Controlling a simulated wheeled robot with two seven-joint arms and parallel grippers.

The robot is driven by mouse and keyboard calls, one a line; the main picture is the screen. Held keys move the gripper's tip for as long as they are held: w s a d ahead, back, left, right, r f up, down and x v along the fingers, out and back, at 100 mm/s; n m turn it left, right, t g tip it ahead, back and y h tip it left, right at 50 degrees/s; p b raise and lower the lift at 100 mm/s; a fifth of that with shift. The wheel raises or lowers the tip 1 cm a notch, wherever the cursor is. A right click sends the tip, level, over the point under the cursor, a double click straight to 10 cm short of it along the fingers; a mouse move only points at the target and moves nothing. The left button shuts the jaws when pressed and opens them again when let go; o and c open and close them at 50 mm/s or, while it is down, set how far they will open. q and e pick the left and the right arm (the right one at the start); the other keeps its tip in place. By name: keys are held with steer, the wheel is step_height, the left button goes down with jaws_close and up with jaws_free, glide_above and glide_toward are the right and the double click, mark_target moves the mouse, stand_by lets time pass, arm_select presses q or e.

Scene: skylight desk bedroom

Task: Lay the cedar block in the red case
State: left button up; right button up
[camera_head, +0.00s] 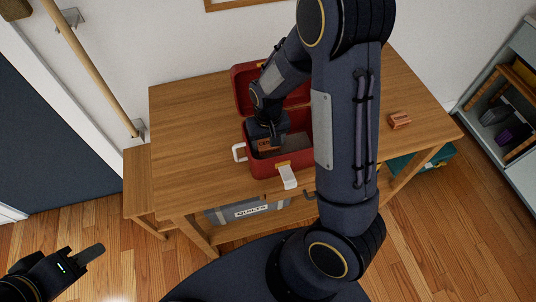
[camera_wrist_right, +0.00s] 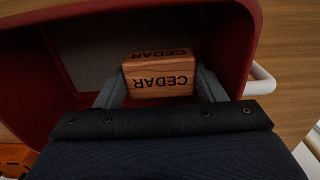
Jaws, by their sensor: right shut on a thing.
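The red case (camera_head: 287,164) stands open on the wooden table, its lid raised at the back. My right gripper (camera_head: 265,138) reaches down into the left part of the case. It is shut on the cedar block (camera_head: 264,146), which is lettered CEDAR in the right wrist view (camera_wrist_right: 160,82). The block is inside the red walls (camera_wrist_right: 30,85), between the two grey fingers (camera_wrist_right: 160,90). I cannot tell whether it touches the case floor. My left gripper (camera_head: 92,255) is off the table at the lower left, away from the case; its finger gap does not show clearly.
A second small reddish-brown block (camera_head: 400,120) lies on the table (camera_head: 195,125) to the right. The case has a white handle (camera_head: 238,152) at its left. A grey box lettered QUILTS (camera_head: 250,211) and a teal box (camera_head: 425,160) are below the tabletop. Shelves stand at the right.

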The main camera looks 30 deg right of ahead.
mark_target(268, 149)
step_height(268, 149, down, 4)
steer(key=b, duration=0.3)
steer(key=shift+f, duration=0.1)
steer(key=o, duration=0.7)
